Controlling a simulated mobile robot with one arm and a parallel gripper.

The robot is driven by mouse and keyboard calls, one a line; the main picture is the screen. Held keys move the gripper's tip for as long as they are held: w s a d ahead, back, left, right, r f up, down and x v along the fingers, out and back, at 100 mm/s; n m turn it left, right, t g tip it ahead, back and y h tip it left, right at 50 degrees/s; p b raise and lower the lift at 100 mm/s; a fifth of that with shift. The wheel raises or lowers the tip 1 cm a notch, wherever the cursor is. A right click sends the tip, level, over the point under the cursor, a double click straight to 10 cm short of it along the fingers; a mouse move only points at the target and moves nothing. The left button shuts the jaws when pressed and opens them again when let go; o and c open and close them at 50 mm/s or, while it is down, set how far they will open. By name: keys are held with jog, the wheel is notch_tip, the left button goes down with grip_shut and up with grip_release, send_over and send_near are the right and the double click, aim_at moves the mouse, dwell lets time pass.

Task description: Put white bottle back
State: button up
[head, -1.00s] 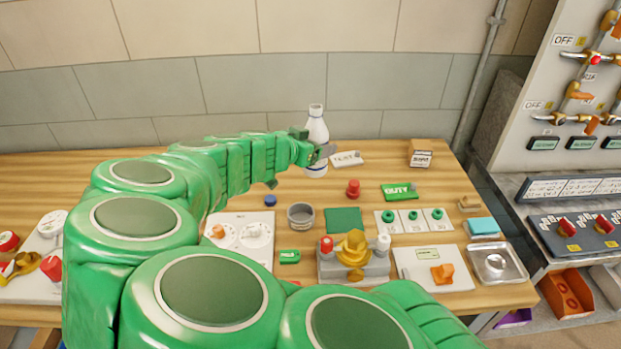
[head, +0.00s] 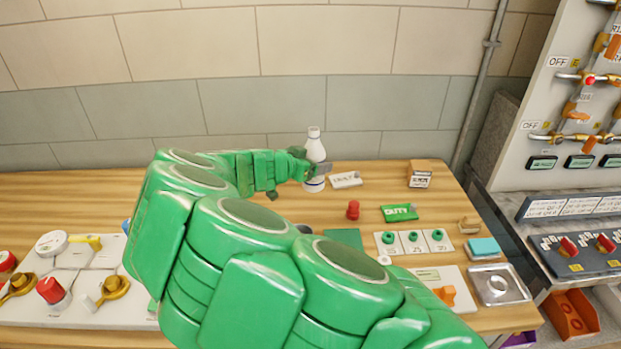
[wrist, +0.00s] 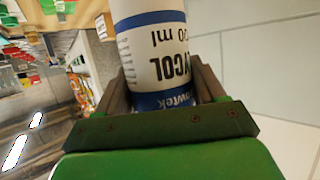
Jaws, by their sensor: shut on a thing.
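The white bottle (head: 314,150) is upright near the back of the wooden table, with a narrow neck and a blue band low on its body. My gripper (head: 312,171) is shut around its lower body from the left. In the wrist view the bottle (wrist: 160,50) sits between the fingers of my gripper (wrist: 160,95), its printed label showing upside down with blue stripes. I cannot tell whether the bottle's base touches the table. A small white label block (head: 345,180) lies on the table just right of the bottle.
A small box (head: 420,174), a red peg (head: 353,210) and a green DUTY block (head: 399,213) stand to the right. A board with green knobs (head: 413,241) and a metal tray (head: 499,285) lie nearer. A tiled wall (head: 280,100) rises behind. My arm hides the table's middle.

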jog(key=shift+w+a+f, duration=0.1)
jog(key=shift+w+f, duration=0.65)
jog(key=shift+f, duration=0.7)
jog(key=shift+w+a+f, duration=0.1)
jog(key=shift+w+f, duration=0.7)
jog(key=shift+f, duration=0.6)
jog(key=shift+w+a+f, duration=0.1)
jog(key=shift+w+f, duration=0.65)
jog(key=shift+f, duration=0.7)
jog(key=shift+f, duration=0.15)
jog(key=o, duration=1.2)
jog(key=shift+s+a+r, duration=0.2)
jog(key=shift+a+r, duration=0.05)
jog(key=v, duration=1.1)
jog(key=shift+s+a+r, duration=0.1)
